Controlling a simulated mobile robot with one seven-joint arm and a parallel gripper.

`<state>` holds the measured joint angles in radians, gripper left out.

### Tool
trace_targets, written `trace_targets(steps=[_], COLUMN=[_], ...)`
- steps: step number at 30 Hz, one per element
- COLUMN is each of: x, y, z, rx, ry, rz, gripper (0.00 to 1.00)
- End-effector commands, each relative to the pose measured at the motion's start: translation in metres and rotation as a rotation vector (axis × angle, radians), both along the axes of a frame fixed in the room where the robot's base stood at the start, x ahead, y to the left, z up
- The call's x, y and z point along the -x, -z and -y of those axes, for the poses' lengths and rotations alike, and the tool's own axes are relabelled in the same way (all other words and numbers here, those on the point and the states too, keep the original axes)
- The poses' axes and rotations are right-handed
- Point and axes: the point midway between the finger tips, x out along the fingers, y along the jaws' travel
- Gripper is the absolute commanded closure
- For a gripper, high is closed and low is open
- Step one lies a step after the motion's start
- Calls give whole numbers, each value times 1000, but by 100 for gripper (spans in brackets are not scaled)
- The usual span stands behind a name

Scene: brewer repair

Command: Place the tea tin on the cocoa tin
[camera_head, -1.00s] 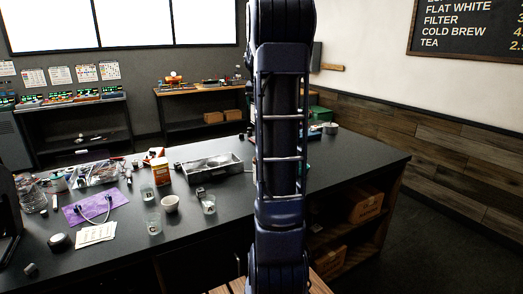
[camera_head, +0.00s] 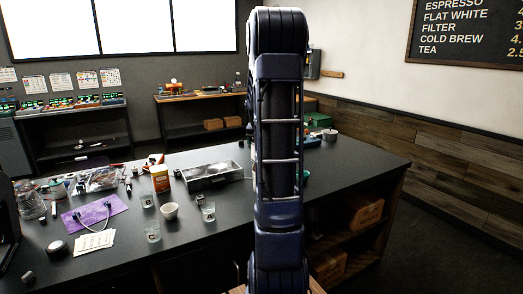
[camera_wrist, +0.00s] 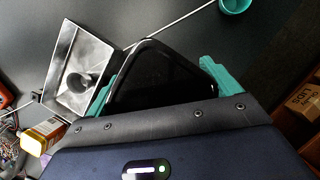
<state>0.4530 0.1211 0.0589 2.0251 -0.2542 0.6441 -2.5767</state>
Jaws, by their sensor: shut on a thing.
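My gripper (camera_wrist: 163,78) shows in the wrist view with its two teal fingers wide apart. It is shut on a large black tin-like thing with rounded corners, taken to be the tea tin (camera_wrist: 160,85); no label shows on it. An orange tin with a pale label, perhaps the cocoa tin (camera_head: 160,179), stands upright on the dark counter left of the metal tray in the head view. It also shows at the lower left of the wrist view (camera_wrist: 42,136), apart from my gripper. My arm hides my gripper in the head view.
The metal tray (camera_head: 212,181) lies beside the orange tin. A purple cloth (camera_head: 96,215) and clutter lie to the left. A teal cup (camera_wrist: 235,4) is near the far side.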

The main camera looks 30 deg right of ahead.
Motion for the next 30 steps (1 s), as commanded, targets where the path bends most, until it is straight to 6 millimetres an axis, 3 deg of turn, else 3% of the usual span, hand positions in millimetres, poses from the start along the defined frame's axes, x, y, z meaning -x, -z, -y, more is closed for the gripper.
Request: trace_targets(steps=[5,17,18,19,30], x=[0,0,0,0,2], y=[22,26,26,26,17], z=[0,0,0,0,-2], rx=[-1,0,0,-1,0], ry=[0,0,0,0,1], rz=[-1,0,0,-1,1], gripper=[41,41,3,0,0])
